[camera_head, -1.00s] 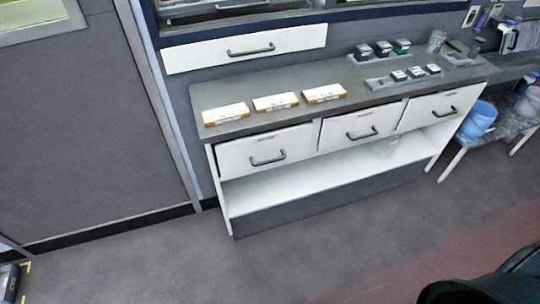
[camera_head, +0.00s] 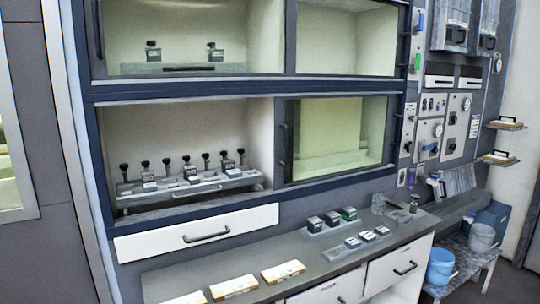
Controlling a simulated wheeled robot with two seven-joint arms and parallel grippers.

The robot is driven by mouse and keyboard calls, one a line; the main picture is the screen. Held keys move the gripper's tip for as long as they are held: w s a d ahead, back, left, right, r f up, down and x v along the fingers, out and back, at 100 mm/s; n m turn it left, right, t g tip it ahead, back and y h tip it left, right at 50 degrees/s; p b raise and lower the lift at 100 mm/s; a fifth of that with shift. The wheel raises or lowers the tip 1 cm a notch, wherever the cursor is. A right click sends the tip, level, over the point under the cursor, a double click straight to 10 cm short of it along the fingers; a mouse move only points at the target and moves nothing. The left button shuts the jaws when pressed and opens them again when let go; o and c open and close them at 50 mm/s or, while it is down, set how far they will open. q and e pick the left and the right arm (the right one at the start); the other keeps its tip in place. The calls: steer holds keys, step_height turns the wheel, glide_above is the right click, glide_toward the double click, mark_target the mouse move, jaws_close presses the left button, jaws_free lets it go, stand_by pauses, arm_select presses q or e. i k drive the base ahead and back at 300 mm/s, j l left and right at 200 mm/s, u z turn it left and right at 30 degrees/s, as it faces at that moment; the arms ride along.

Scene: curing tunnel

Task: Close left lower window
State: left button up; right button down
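The lower row of the blue-framed cabinet has its left opening uncovered, with no glass seen across it. A tinted glass pane (camera_head: 335,135) fills the right half of the lower row. A dark vertical handle (camera_head: 286,135) is at the pane's left edge, and another dark handle (camera_head: 398,130) is at the right side. The left window seems slid over to the right, overlapping the right one; I cannot separate the two panes clearly. Inside the left opening stands a grey rack (camera_head: 125,188) with several black-topped pieces and small labelled blocks. Neither of my grippers is in view.
A white drawer (camera_head: 165,239) is below the left opening. A grey counter (camera_head: 305,262) in front holds labelled boxes (camera_head: 233,287) and small dark-topped blocks (camera_head: 331,218). The upper compartment (camera_head: 190,30) is above. Gauges and panels (camera_head: 430,130) are to the right, and buckets (camera_head: 440,267) at lower right.

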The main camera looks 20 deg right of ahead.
mark_target(279, 129)
steer(key=z, duration=1.25)
steer(key=i+l+z, duration=0.2)
steer(key=i+z, duration=0.25)
steer(key=i, duration=0.4)
steer(key=i+j+z, duration=0.1)
steer(key=i+z, duration=0.3)
steer(key=i, duration=0.45)
